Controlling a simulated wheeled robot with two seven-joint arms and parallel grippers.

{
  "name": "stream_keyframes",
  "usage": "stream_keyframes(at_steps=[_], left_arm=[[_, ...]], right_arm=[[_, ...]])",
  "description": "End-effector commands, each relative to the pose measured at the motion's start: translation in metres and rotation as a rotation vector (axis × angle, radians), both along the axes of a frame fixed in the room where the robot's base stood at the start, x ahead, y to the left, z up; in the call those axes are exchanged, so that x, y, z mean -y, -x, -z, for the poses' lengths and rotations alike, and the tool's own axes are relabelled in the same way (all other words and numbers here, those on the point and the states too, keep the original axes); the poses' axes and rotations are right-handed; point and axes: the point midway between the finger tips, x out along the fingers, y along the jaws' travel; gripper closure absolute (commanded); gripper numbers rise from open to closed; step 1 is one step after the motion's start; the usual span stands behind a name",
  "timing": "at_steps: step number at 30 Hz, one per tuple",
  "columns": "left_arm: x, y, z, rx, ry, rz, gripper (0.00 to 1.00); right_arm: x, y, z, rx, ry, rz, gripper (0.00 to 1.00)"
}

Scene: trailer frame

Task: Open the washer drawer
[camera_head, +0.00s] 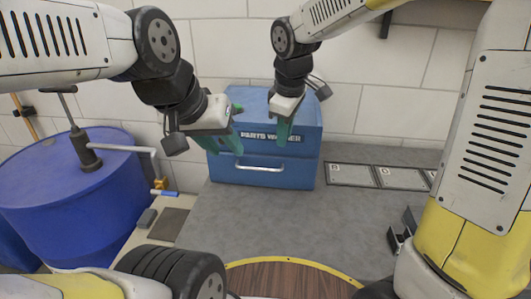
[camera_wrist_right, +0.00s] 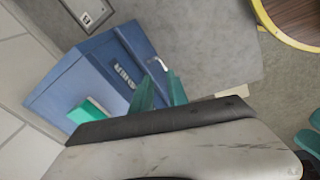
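The blue parts washer (camera_head: 309,125) stands on the grey counter against the wall, with its labelled front facing me. Its lower front, the drawer (camera_head: 300,176), looks shut and carries a pale bar handle (camera_head: 260,168). My left gripper (camera_head: 232,142), with teal fingers, hangs in front of the washer's left part, above the handle; its fingers show apart in the right wrist view (camera_wrist_right: 312,129). My right gripper (camera_head: 283,134) points down in front of the label. In the right wrist view its fingers (camera_wrist_right: 160,88) are apart and empty, and hide part of the washer (camera_wrist_right: 72,78) and handle.
A green block (camera_wrist_right: 88,111) lies on the washer's top. Framed labelled panels (camera_head: 348,175) lie on the counter to the right. A blue drum (camera_head: 70,200) with a pump stands at the left. A round wooden top (camera_head: 290,280) is at the front. The counter's middle is clear.

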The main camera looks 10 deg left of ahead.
Motion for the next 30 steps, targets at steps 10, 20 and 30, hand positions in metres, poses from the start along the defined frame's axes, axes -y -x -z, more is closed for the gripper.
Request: stream_keyframes(at_steps=[10,20,30], left_arm=[[0.0,0.0,0.0,0.0,0.0,0.0,0.64],[0.0,0.0,0.0,0.0,0.0,0.0,0.64],[0.0,0.0,0.0,0.0,0.0,0.0,0.64]], right_arm=[[-0.071,-0.019,0.047,-0.033,0.129,-0.306,0.8],[-0.073,-0.026,0.089,-0.036,0.135,-0.317,0.8],[-0.073,-0.033,0.124,-0.033,0.132,-0.316,0.8]])
